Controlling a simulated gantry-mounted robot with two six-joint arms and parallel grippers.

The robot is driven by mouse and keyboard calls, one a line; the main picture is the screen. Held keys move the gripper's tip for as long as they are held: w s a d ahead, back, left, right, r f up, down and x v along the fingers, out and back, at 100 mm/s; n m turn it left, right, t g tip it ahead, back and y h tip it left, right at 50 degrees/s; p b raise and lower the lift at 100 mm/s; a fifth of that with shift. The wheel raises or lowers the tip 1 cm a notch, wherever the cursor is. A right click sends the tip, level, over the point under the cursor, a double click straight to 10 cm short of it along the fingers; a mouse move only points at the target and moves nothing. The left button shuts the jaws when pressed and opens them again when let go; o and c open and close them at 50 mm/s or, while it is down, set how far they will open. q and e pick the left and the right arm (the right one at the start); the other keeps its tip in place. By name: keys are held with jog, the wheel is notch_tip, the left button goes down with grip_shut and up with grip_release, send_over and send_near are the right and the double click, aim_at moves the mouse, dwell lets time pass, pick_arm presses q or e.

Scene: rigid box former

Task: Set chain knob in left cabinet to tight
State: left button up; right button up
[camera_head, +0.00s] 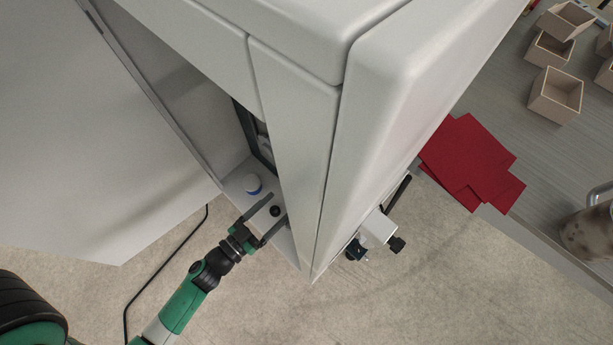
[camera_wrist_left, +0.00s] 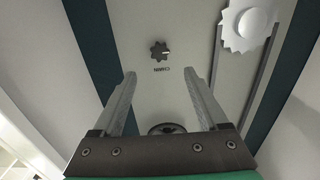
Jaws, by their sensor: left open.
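The chain knob (camera_wrist_left: 160,50) is small, dark and lobed, with a light mark on its right side in the left wrist view. The word CHAIN shows upside down just below it on a pale panel. My left gripper (camera_wrist_left: 160,76) is open, with the knob just past its fingertips and roughly centred between them, not gripped. In the head view my left gripper (camera_head: 279,206) reaches into the open left cabinet, its fingers either side of a small black knob (camera_head: 275,211). My right gripper is out of view.
A white toothed wheel (camera_wrist_left: 248,28) sits right of the knob. A dark round part (camera_wrist_left: 167,128) lies between the finger bases. The open door (camera_head: 90,130) stands left. Red sheets (camera_head: 470,162) and wooden boxes (camera_head: 555,95) lie right.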

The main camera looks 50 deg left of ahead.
aim_at(306, 180)
pick_arm(q)
jog(key=w, duration=0.3)
jog(key=w+b, duration=0.1)
jog(key=w, duration=0.7)
jog(key=shift+a+r+b, duration=0.1)
jog(key=shift+a+b, duration=0.25)
jog(key=shift+b, duration=0.05)
grip_shut()
